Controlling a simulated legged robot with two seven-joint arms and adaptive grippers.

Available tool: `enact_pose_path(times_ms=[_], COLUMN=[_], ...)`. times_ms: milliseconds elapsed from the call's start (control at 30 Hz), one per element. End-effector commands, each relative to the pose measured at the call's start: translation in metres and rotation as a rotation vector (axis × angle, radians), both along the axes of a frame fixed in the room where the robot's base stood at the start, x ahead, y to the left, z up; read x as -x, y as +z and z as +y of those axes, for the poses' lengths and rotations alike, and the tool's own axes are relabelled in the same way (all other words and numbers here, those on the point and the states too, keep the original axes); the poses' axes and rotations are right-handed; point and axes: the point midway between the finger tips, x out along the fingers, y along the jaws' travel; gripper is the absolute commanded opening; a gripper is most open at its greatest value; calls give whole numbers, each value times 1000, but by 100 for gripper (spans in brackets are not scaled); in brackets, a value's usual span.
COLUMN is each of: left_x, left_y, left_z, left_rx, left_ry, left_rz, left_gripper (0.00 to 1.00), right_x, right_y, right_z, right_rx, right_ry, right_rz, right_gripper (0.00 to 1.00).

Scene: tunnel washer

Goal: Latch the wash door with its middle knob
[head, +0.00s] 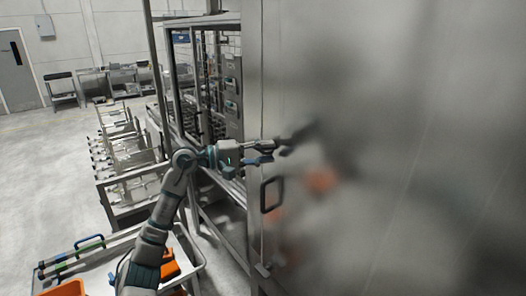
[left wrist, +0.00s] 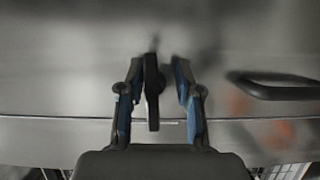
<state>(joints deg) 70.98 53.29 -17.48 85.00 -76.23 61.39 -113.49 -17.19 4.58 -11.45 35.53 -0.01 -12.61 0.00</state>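The wash door (head: 400,150) is a large brushed-steel panel filling the right of the head view. A dark, bar-shaped knob (left wrist: 152,92) stands out from it in the left wrist view. My left gripper (left wrist: 157,78) is open, with one blue-padded finger on each side of the knob. The knob is nearer the left finger in that view; I cannot tell whether they touch. In the head view my left gripper (head: 268,151) is at the door's left part, above a black loop handle (head: 271,194). My right gripper is not in view.
The loop handle also shows right of the fingers in the left wrist view (left wrist: 280,88). A steel-framed machine (head: 205,85) stands left of the door. A cart (head: 100,272) with tools and orange items is at the lower left. Racks (head: 125,150) stand behind it; floor farther left is clear.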

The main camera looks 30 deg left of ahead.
Motion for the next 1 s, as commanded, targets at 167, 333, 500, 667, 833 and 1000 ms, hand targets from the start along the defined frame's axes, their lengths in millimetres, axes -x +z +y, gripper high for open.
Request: enact_pose_path(times_ms=[167,333,500,667,833,1000], left_x=[1,6,25,49,70,80], left_y=[3,5,4,2,1,1], left_z=[1,5,26,53,75,85], left_rx=[4,4,3,4,4,4], left_ry=[1,4,6,6,4,2], left_rz=[-6,-10,-9,-4,-1,-2], left_gripper=[38,38,38,38,38,38], right_x=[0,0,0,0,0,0], right_y=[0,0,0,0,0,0], right_z=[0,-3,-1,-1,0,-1], right_rx=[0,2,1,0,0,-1], right_ry=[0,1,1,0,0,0], right_rz=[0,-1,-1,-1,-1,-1], right_gripper=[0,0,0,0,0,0])
